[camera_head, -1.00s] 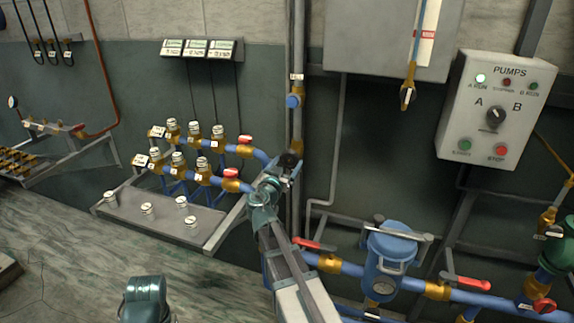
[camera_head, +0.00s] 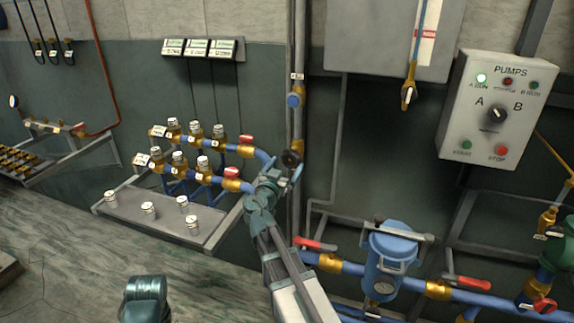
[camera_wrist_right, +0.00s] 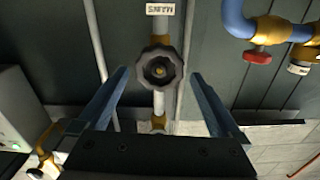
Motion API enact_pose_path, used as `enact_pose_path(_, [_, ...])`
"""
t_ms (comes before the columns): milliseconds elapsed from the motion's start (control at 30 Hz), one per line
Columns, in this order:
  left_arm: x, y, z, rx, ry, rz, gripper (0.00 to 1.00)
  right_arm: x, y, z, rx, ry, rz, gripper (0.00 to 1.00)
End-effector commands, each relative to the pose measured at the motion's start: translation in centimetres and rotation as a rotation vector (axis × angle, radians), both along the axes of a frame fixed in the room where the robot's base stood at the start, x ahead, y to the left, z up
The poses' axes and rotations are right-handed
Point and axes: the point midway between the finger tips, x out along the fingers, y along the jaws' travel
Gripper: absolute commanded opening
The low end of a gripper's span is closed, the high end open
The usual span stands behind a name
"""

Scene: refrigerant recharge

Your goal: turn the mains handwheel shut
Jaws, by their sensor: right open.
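The mains handwheel (camera_head: 291,159) is a small dark knobbed wheel on a vertical pipe against the wall. In the right wrist view the handwheel (camera_wrist_right: 160,68) faces the camera, with a brass-coloured centre. My right gripper (camera_head: 282,178) is just in front of and below the wheel in the head view. In the wrist view its two fingers stand wide apart, one on each side of the wheel, with visible gaps and no contact seen. A white label (camera_wrist_right: 160,9) on the pipe shows upside down.
Blue pipes with red-handled valves (camera_head: 232,172) lie close left of the wheel. A blue strainer body (camera_head: 388,262) and red-lever valves stand at lower right. A pumps panel (camera_head: 497,108) hangs at right. A grey shelf (camera_head: 150,222) with several white-capped pieces is at left.

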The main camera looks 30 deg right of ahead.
Motion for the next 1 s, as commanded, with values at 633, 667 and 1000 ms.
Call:
enact_pose_path(633, [0.0, 0.0, 0.0, 0.0, 0.0, 0.0, 0.0, -3.4, 3.9, 0.0, 0.0, 0.0, 0.0, 1.0])
enact_pose_path(667, [0.0, 0.0, 0.0, 0.0, 0.0, 0.0, 0.0, -3.4, 3.9, 0.0, 0.0, 0.0, 0.0, 1.0])
enact_pose_path(1000, [0.0, 0.0, 0.4, 0.0, 0.0, 0.0, 0.0, -3.6, 4.2, 0.0, 0.008, 0.019, -0.007, 1.0])
